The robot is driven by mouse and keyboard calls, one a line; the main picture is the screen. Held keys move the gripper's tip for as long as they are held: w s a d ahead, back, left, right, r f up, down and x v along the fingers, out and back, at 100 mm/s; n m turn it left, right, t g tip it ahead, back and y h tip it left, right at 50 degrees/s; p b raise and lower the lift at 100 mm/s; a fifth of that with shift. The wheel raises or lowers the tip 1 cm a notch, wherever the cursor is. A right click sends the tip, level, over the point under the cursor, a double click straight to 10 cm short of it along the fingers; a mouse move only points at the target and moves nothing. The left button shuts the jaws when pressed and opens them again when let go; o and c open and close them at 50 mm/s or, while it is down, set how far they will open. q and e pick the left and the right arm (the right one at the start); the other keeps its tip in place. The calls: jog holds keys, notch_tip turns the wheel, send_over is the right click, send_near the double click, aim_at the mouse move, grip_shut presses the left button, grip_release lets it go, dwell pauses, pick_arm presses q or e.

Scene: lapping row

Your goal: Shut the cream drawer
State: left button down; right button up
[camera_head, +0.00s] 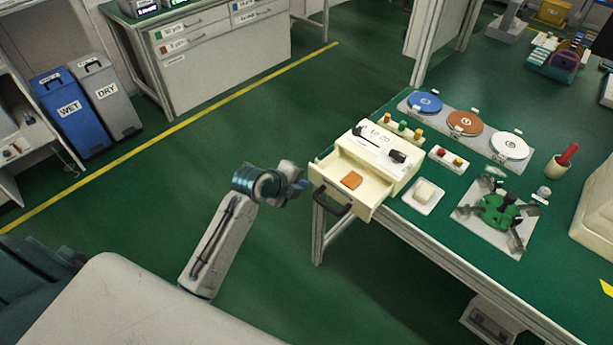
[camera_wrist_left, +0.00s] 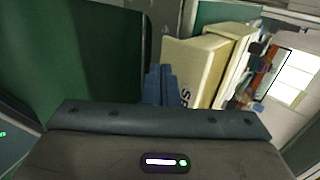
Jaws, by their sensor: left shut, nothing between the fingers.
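The cream drawer (camera_head: 341,183) is pulled out of its cream cabinet (camera_head: 384,143) at the near left corner of the green table. An orange block (camera_head: 351,180) lies inside it. A dark handle (camera_head: 331,203) is on its front. My left gripper (camera_head: 299,186) is shut and empty, just left of the drawer front, with a small apparent gap. In the left wrist view the gripper fingers (camera_wrist_left: 160,86) point toward the cream drawer (camera_wrist_left: 190,68), which stands ahead and right. My right gripper is in neither view.
On the green table (camera_head: 445,235) are blue, brown and white discs (camera_head: 466,122), a white dish (camera_head: 423,196), a green fixture (camera_head: 498,211) and a red-handled tool in a cup (camera_head: 562,160). Wet and dry bins (camera_head: 73,108) stand far left.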

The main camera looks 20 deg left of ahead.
pick_arm(q)
jog(key=shift+w+d+r, duration=0.1)
jog(key=shift+w+d, duration=0.1)
jog(key=shift+w, duration=0.3)
jog(key=shift+w+d, duration=0.15)
jog(key=shift+w, duration=0.3)
jog(key=shift+w+d, duration=0.15)
jog(key=shift+w, duration=0.1)
jog(key=shift+w, duration=0.1)
jog(key=w+d, duration=0.1)
jog(key=w, duration=0.2)
jog(key=w+d+b, duration=0.1)
jog(key=w, duration=0.2)
jog(key=w+d, duration=0.1)
jog(key=w, duration=0.2)
jog(key=shift+w+d, duration=0.2)
jog(key=shift+w, duration=0.1)
jog(key=shift+w+d, duration=0.15)
jog(key=shift+w, duration=0.15)
jog(key=shift+r, duration=0.15)
